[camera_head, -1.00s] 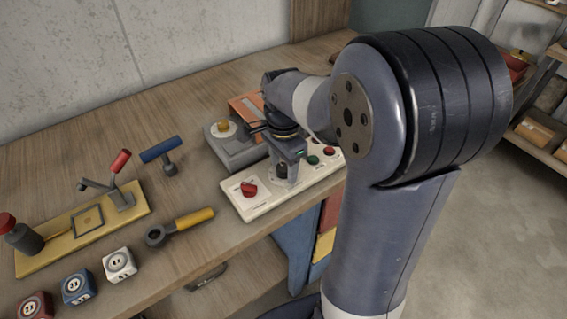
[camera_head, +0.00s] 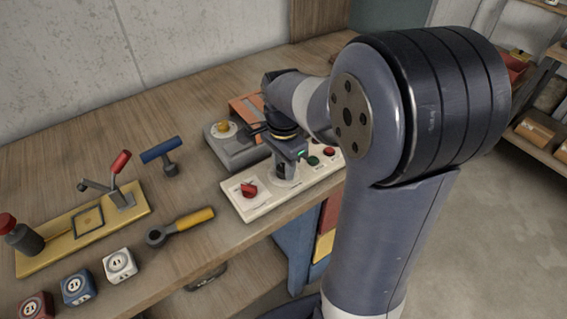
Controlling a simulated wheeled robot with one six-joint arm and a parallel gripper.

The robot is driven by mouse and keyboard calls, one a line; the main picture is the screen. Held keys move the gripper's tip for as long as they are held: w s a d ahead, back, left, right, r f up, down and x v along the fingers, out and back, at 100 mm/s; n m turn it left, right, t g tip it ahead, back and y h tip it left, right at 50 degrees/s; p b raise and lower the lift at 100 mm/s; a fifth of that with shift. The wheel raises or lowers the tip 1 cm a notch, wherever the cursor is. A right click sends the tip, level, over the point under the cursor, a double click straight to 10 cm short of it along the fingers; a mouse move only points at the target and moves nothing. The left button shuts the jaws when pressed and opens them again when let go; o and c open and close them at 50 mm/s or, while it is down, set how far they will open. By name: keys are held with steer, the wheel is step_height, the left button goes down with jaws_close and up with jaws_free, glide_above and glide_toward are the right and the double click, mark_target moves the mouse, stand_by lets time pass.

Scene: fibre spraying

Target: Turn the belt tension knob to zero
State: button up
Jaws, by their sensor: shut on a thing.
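A white control panel (camera_head: 262,205) lies along the front edge of the bench. A red knob (camera_head: 249,189) with a dial marking is at its left end. My gripper (camera_head: 286,168) points down over the middle of the panel, right of the red knob. It is shut on a knob there, which its fingers mostly hide. I cannot read the panel labels or the setting of the held knob, so I cannot tell by label which one is the belt tension knob. A green button (camera_head: 313,161) and a red button (camera_head: 329,152) are right of the gripper.
Behind the panel stands a grey device with a yellow knob (camera_head: 224,129), close to my wrist. Left are a yellow-handled tool (camera_head: 181,226), a blue-handled tool (camera_head: 161,150), a yellow fixture (camera_head: 60,246) with a red-handled lever and several numbered cubes (camera_head: 120,264).

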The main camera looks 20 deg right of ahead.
steer(key=n+p, duration=0.1)
steer(key=n, duration=0.3)
steer(key=n+p, duration=0.1)
steer(key=n, duration=0.4)
steer(key=n+p, duration=0.1)
steer(key=n, duration=0.3)
steer(key=shift+n+p, duration=0.35)
steer(key=shift+n, duration=1.75)
steer(key=o, duration=1)
